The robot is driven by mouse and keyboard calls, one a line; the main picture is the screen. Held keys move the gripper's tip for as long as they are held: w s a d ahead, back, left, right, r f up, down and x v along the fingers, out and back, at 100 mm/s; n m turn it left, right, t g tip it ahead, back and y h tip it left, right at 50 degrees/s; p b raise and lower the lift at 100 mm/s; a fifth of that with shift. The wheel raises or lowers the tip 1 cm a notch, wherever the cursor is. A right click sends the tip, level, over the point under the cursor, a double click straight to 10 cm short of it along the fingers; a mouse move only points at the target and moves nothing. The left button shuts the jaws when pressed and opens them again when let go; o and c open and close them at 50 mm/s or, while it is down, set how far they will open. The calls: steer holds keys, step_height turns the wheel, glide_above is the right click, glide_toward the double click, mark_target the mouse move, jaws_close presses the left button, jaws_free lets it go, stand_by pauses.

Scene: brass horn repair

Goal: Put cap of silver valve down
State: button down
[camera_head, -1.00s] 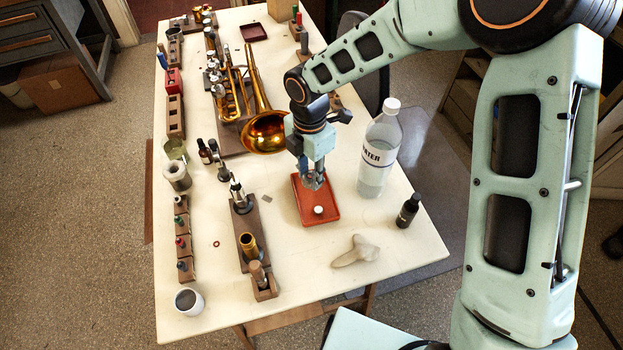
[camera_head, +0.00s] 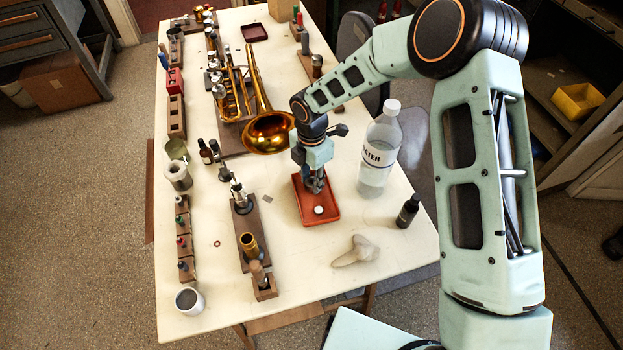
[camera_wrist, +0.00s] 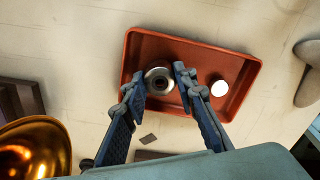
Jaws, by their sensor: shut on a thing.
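My gripper (camera_wrist: 160,82) is shut on the cap of the silver valve (camera_wrist: 159,81), a round silver ring with a dark centre. In the head view my gripper (camera_head: 315,184) points down over the red-brown tray (camera_head: 328,219). The tray also shows in the wrist view (camera_wrist: 238,60), with the cap inside its outline. I cannot tell whether the cap touches the tray floor. A silver valve (camera_head: 239,197) stands in a wooden block left of the tray.
A small white round piece (camera_head: 319,210) lies in the tray near my gripper. A water bottle (camera_head: 379,150) and a dark bottle (camera_head: 407,211) stand to the right. A brass horn (camera_head: 267,130) lies behind; a crumpled cloth (camera_head: 356,251) lies in front.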

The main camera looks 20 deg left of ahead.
steer(key=shift+f, duration=0.15)
steer(key=c, duration=1.5)
jaws_free()
steer(key=shift+c, duration=0.2)
step_height(320, 180, up, 12)
steer(key=shift+w+r, duration=0.1)
steer(key=shift+r, duration=0.1)
